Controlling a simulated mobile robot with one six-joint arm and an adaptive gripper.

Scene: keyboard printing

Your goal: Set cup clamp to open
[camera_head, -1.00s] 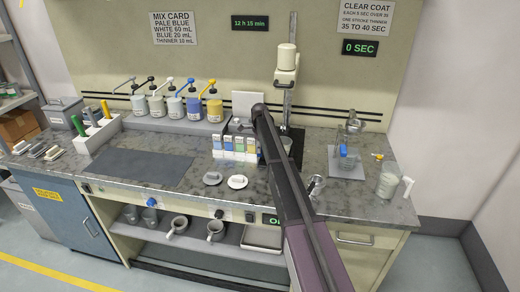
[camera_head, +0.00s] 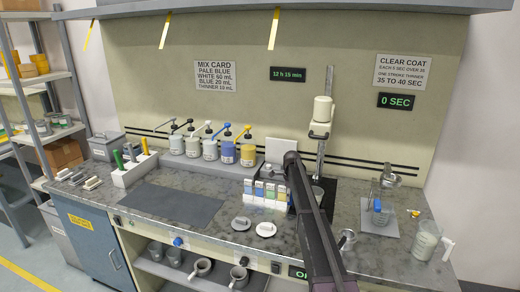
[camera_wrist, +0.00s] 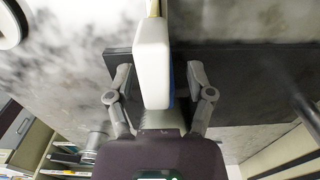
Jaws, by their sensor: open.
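The mixer stand (camera_head: 322,110) with its white head stands at the back right of the bench on a dark base (camera_head: 328,187). A grey cup (camera_head: 318,192) on that base is partly hidden by my arm. I cannot make out the cup clamp itself in the head view. In the wrist view, my gripper (camera_wrist: 159,72) has its two fingers spread over a dark plate (camera_wrist: 240,85). A white block (camera_wrist: 152,60) with a blue edge shows between the fingers; whether they touch it is unclear. My arm hides the gripper in the head view.
Label-fronted boxes (camera_head: 265,193) stand left of my arm. Pump cans (camera_head: 209,148) line the back. A blue-marked glass vessel (camera_head: 378,212) and a clear jug (camera_head: 425,240) stand right. The dark mat (camera_head: 172,204) is clear.

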